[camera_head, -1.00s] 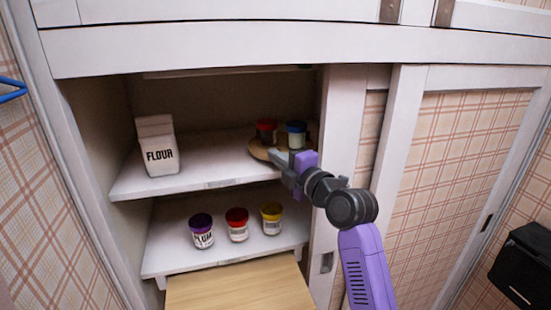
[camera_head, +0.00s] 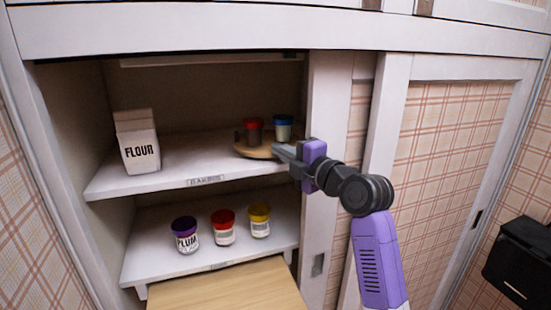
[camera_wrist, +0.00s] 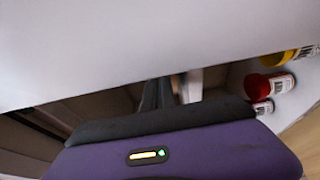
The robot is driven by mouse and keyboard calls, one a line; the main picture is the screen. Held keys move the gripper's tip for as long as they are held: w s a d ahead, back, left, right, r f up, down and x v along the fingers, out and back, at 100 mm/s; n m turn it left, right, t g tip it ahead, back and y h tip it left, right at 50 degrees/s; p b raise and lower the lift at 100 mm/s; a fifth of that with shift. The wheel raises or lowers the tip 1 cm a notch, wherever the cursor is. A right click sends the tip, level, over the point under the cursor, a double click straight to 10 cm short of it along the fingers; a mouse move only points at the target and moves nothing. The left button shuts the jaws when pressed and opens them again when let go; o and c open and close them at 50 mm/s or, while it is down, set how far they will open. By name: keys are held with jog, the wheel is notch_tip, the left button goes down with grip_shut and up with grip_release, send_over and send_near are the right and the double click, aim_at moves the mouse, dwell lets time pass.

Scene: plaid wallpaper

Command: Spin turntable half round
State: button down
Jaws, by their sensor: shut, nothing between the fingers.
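The turntable (camera_head: 243,149) is a round wooden disc at the right end of the upper cupboard shelf. A red-lidded jar (camera_head: 253,132) stands on it towards the left, and a blue-lidded jar (camera_head: 283,129) stands towards the right and back. My gripper (camera_head: 276,149) is shut and empty, reaching in from the right with its fingertips at the disc's front right edge. I cannot tell whether they touch it. In the wrist view my shut fingers (camera_wrist: 168,92) show dark beyond the purple gripper body, and the turntable is not recognisable there.
A flour carton (camera_head: 138,145) stands at the left of the upper shelf (camera_head: 180,168). Plum (camera_head: 185,236), red-lidded (camera_head: 223,230) and yellow-lidded (camera_head: 259,221) jars stand on the lower shelf. The cupboard's right post (camera_head: 320,190) is close to my gripper. The upper shelf's middle is clear.

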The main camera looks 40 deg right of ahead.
jog(key=shift+s+d+b, duration=0.1)
jog(key=shift+d+b, duration=0.3)
jog(key=shift+d, duration=0.2)
dwell(0.3)
